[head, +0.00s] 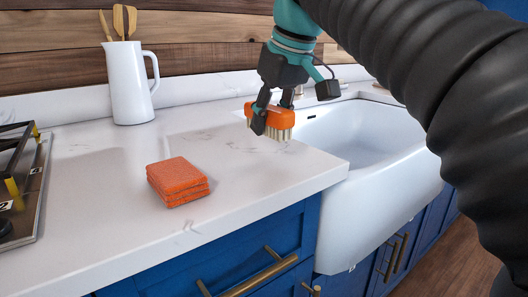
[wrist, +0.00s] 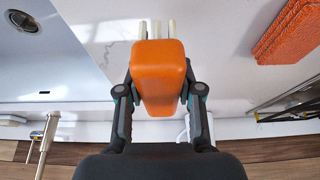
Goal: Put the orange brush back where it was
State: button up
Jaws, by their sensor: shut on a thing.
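The orange brush (head: 270,120) has an orange body and pale bristles that point down. My gripper (head: 273,108) is shut on it, near the left edge of the sink in the head view. The brush (wrist: 158,75) also shows between the two fingers of my gripper (wrist: 160,90) in the wrist view, its bristles at the top of the picture. I cannot tell whether the bristles touch the counter or hang just above it.
A white sink (head: 375,150) opens to the right of the brush. Orange sponges (head: 178,182) lie stacked on the white counter (head: 110,220). A white pitcher (head: 130,85) with wooden utensils stands at the back left. A stove (head: 25,190) is at the far left.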

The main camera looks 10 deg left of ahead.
aim_at(258, 160)
jog(key=shift+s+a+f, duration=0.45)
jog(key=shift+s+a, duration=0.05)
jog(key=shift+s, duration=0.05)
jog(key=shift+f+b, duration=0.7)
jog(key=shift+f, duration=1.3)
jog(key=shift+f, duration=0.15)
jog(key=o, duration=1.1)
jog(key=shift+s, duration=0.1)
jog(key=p+v, duration=0.3)
jog(key=v, duration=0.9)
jog(key=shift+a, duration=0.1)
